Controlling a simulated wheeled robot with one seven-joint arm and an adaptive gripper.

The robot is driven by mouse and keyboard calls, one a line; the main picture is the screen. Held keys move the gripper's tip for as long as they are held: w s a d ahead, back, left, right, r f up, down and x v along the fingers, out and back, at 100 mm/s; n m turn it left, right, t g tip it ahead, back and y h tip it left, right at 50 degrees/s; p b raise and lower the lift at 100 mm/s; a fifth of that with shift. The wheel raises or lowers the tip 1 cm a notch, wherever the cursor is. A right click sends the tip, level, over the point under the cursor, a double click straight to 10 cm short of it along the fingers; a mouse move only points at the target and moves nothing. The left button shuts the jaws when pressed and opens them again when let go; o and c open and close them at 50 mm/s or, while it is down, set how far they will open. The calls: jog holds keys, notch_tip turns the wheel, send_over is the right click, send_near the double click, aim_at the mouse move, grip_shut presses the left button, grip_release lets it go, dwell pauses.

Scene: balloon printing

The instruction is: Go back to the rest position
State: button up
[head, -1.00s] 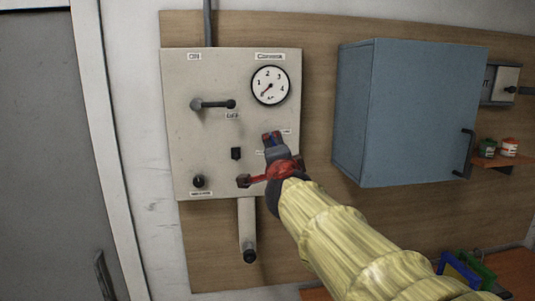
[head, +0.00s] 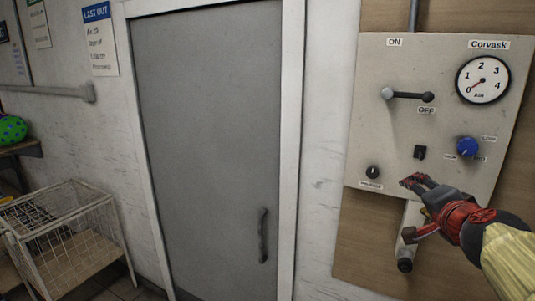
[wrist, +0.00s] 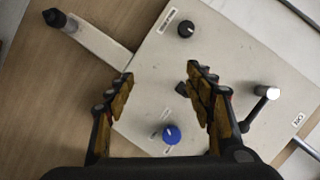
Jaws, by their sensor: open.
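My gripper (head: 412,183) is at the right of the head view, in front of the lower part of a pale control panel (head: 375,145). My arm comes in from the right edge in a yellow sleeve. In the wrist view my gripper (wrist: 160,88) has its two fingers spread wide with nothing between them. The panel and its blue knob (wrist: 171,134) lie beyond the fingers. The blue knob also shows in the head view (head: 467,147), above and right of my gripper, clear of it.
The panel carries a lever (head: 408,95), a gauge (head: 483,80) with its red needle low, a black switch (head: 420,152) and a small black knob (head: 373,172). A grey door (head: 210,140) is left of it. A wire basket cart (head: 65,240) stands at the lower left.

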jog(key=s+a+f+n+g+y+b, duration=0.1)
jog(key=s+a+f+n, duration=0.4)
jog(key=f, duration=0.5)
jog(key=s+a+f+n+g+y+b, duration=0.1)
jog(key=s+a+f+n+g+b, duration=0.3)
jog(key=s+a+f, duration=0.4)
jog(key=s+a+f+n+g+y+b, duration=0.2)
jog(key=s+a+f+n+g+b, duration=0.1)
jog(key=s+f, duration=0.7)
jog(key=a+f+n+b, duration=0.1)
jog(key=a+f+n, duration=0.1)
jog(key=a+f, duration=0.1)
jog(key=shift+a+f+n, duration=0.3)
jog(key=shift+f, duration=0.2)
jog(key=shift+r, duration=0.1)
jog(key=shift+c, duration=0.5)
